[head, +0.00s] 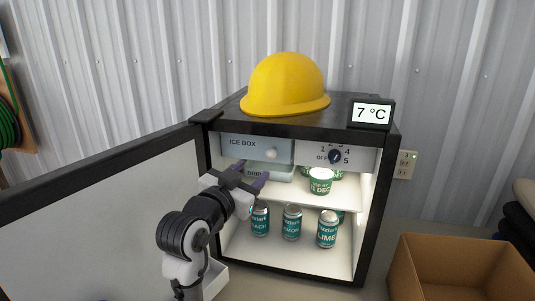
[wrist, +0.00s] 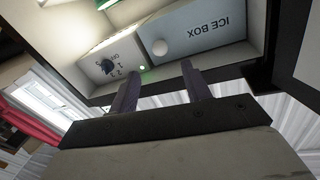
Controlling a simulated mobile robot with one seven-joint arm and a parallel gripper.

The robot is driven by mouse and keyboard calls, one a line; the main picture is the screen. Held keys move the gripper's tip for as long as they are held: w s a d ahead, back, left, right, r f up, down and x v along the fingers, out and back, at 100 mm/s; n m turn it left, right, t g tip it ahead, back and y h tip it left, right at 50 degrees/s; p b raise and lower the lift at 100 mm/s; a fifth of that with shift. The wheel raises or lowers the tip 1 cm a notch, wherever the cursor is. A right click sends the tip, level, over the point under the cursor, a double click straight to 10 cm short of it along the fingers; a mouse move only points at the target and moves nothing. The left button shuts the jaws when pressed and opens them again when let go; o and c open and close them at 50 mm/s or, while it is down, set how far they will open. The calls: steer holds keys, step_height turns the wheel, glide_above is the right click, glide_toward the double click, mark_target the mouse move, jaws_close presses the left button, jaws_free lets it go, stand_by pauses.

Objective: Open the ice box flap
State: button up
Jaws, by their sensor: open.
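The ice box flap (head: 243,151) is a pale blue-grey panel marked ICE BOX at the top left inside the small black fridge (head: 303,128). It looks closed. A round white knob (head: 271,154) sits near its lower right. My gripper (head: 250,174) is open and empty, its two dark fingers just below and in front of the flap. In the wrist view the flap (wrist: 205,32) and knob (wrist: 160,47) appear rotated, beyond the spread fingertips (wrist: 160,70). The fingers appear apart from the knob.
The fridge door (head: 105,215) stands open at left. Cans (head: 292,223) and a tub (head: 320,181) stand on shelves. A yellow hard hat (head: 286,84) is on top; a cardboard box (head: 460,265) is right.

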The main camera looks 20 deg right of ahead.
mark_target(269, 156)
steer(key=p+x, duration=0.2)
steer(key=x, duration=0.7)
steer(key=shift+d, duration=0.1)
jaws_close()
